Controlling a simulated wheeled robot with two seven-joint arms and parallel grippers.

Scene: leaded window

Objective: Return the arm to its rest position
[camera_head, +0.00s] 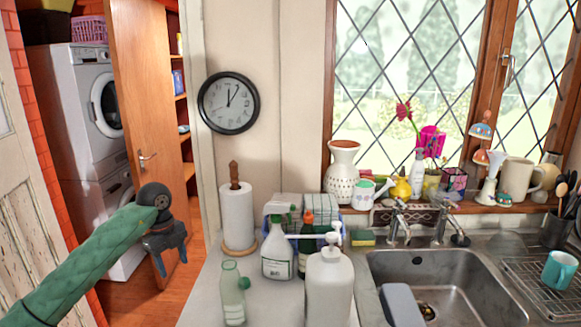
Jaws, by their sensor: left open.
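My left arm (90,262) comes in from the lower left in a green sleeve. My left gripper (168,262) hangs at its end, dark, with its fingers pointing down and apart. It is empty and in the air left of the counter, in front of the wooden door. No right gripper shows.
The counter (195,305) holds a paper towel roll (237,215), a spray bottle (276,250), a white pump bottle (329,285) and a small clear bottle (232,295). A steel sink (455,280) is at the right. The wooden door (142,90) stands open.

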